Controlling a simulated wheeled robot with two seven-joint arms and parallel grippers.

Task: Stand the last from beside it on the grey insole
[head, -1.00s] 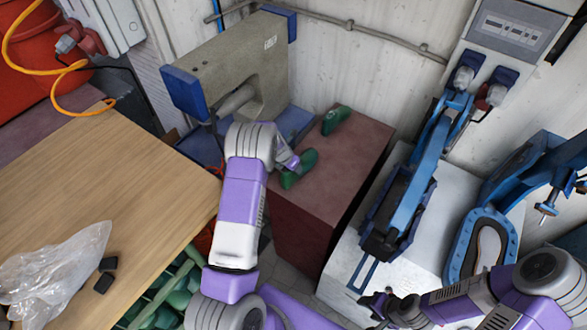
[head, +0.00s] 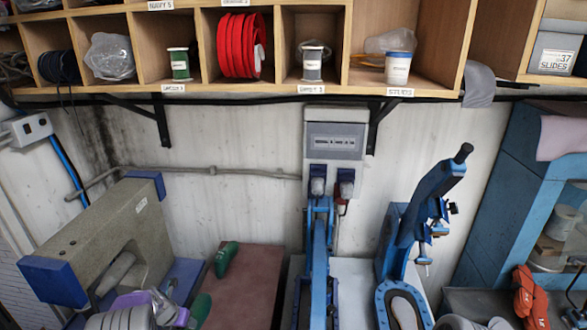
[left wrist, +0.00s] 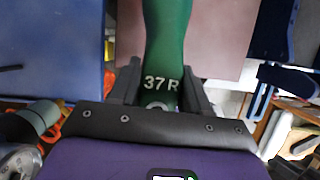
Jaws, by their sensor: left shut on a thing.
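My left gripper (left wrist: 158,92) is shut on a green last (left wrist: 165,40) marked "37 R" in the left wrist view. In the head view this last (head: 200,309) shows at the bottom edge, partly cut off, over the front of a reddish-brown box top (head: 252,285). Whether it touches the box, I cannot tell. A second green last (head: 227,258) lies further back on the same box. A pale sole-shaped piece (head: 404,313), perhaps the grey insole, lies inside the blue looped frame of a press at the bottom right. My right gripper is out of view.
A grey sewing machine (head: 110,235) with blue ends stands left of the box. A long blue lever tool (head: 320,250) and a blue press (head: 415,225) stand to the right. Wooden shelves (head: 270,90) with spools and tubs hang above.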

